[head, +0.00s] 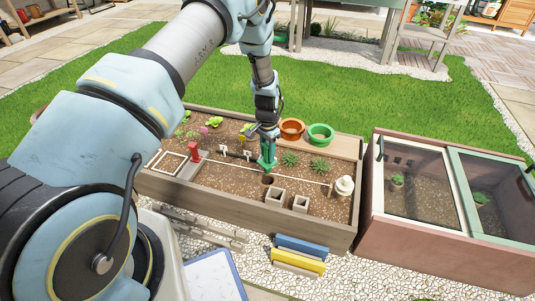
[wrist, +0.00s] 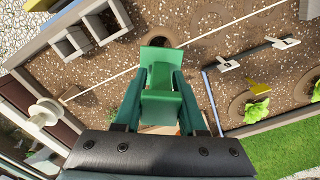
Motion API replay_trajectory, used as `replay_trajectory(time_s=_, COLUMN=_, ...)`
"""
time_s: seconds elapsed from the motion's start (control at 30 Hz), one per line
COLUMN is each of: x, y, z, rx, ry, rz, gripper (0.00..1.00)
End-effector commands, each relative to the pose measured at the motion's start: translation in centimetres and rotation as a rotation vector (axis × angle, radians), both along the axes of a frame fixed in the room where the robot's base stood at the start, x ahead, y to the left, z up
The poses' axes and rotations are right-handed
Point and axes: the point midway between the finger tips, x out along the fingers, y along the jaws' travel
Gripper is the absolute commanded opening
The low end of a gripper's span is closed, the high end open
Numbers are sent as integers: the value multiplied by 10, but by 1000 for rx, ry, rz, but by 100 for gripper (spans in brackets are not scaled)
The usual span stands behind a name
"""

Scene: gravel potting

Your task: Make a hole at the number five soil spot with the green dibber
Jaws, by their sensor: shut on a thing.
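My gripper (head: 266,146) is shut on the green dibber (head: 267,162) and holds it upright over the soil of the wooden bed (head: 310,228). In the wrist view the green dibber (wrist: 160,78) sits between the two fingers of my gripper (wrist: 158,98). Its tip is hidden there.
Two grey square blocks (head: 275,195) stand close by, in front and to the right. A red object (head: 194,152) is at the left of the bed. Orange (head: 292,128) and green (head: 320,132) pots stand behind. A cold frame (head: 440,222) stands to the right.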

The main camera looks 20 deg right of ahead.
Motion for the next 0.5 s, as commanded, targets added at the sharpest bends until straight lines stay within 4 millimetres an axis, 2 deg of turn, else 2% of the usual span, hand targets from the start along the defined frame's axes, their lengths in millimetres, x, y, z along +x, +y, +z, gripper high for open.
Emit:
replay_trajectory(time_s=0.27, x=0, y=0, z=0, rx=0, ry=0, rz=0, gripper=0)
replay_trajectory(time_s=0.5, x=0, y=0, z=14, rx=-1, ry=0, rz=0, gripper=0)
